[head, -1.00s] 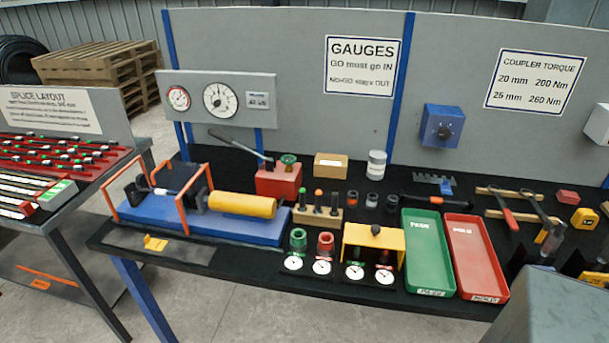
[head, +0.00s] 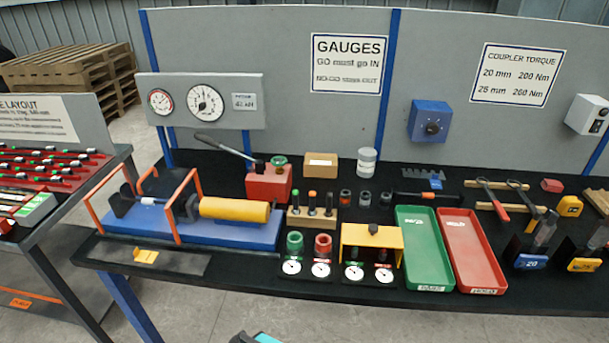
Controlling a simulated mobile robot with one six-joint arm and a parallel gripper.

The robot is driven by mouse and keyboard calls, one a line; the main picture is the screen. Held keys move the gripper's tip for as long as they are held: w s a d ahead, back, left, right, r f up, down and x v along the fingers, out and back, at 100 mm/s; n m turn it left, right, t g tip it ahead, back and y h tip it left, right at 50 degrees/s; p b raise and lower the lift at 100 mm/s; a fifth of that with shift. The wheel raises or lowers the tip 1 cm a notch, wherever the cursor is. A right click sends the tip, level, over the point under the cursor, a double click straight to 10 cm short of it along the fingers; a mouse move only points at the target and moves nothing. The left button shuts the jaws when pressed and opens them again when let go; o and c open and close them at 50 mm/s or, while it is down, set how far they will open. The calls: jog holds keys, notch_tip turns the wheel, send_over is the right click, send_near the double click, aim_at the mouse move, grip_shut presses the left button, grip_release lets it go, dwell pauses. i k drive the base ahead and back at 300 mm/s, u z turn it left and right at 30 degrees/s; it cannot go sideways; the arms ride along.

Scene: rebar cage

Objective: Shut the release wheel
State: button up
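The release wheel appears to be the small green wheel (head: 279,162) on top of the red hand pump (head: 269,184). The pump stands on the black bench top, behind the yellow cylinder. Its grey lever (head: 223,146) slants up to the left. I cannot tell from here whether the wheel is open or shut.
A blue press bed (head: 230,230) with orange frames and a yellow cylinder (head: 235,209) lies in front of the pump. A cardboard box (head: 320,165) and a coupler rack (head: 312,218) stand to its right. Gauges (head: 205,103) hang behind. Green (head: 424,245) and red trays lie farther right.

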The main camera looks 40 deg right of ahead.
aim_at(277, 161)
jog(key=z, duration=0.85)
jog(key=k, duration=1.05)
jog(key=i, duration=0.9)
jog(key=z, duration=0.05)
